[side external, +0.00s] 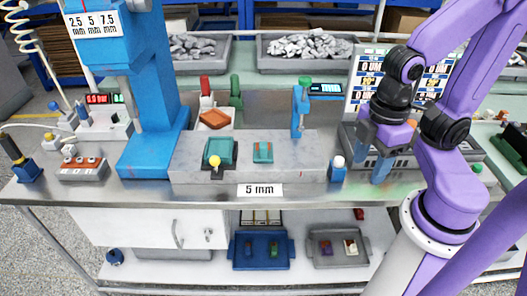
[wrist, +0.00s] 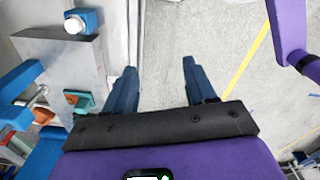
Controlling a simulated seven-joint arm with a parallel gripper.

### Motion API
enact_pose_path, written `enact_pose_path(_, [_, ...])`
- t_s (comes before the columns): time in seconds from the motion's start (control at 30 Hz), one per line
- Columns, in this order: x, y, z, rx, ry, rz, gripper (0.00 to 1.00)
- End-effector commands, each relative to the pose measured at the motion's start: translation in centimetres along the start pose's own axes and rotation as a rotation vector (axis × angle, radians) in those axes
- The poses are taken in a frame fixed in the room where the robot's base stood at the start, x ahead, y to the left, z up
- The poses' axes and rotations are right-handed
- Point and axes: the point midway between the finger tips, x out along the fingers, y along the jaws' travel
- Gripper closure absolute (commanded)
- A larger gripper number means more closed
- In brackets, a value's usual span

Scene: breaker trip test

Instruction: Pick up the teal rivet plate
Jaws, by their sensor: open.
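Two teal pieces rest on the grey block at the middle of the bench. The left teal piece (side external: 221,151) sits behind a yellow ball knob. The right one, a small teal plate with an orange part on it (side external: 263,152), also shows at the left of the wrist view (wrist: 78,100). I cannot tell which is the rivet plate. My gripper (side external: 380,155) is open and empty, to the right of the grey block and apart from both pieces. In the wrist view its fingers (wrist: 158,85) are wide apart with only floor seen between them.
The grey block (side external: 300,170) carries a blue post (side external: 298,112). A blue holder with a white knob (side external: 338,168) stands at its right end. A blue press column (side external: 150,90) rises at left. Trays (side external: 262,264) sit on the lower shelf.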

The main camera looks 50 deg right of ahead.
Motion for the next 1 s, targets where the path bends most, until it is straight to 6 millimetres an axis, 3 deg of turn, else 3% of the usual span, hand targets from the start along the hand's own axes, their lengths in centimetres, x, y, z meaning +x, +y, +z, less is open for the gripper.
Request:
enact_pose_path(0.13, [-0.2, 0.5, -0.7, 0.048, -0.001, 0.001, 0.45])
enact_pose_path(0.27, [-0.8, 2.1, -2.7, 0.193, -0.002, 0.003, 0.45])
enact_pose_path(0.6, [-2.7, 8.9, -9.0, 0.744, -0.010, 0.011, 0.45])
enact_pose_path(1.0, [-4.4, 18.1, -13.6, 1.393, -0.016, 0.021, 0.45])
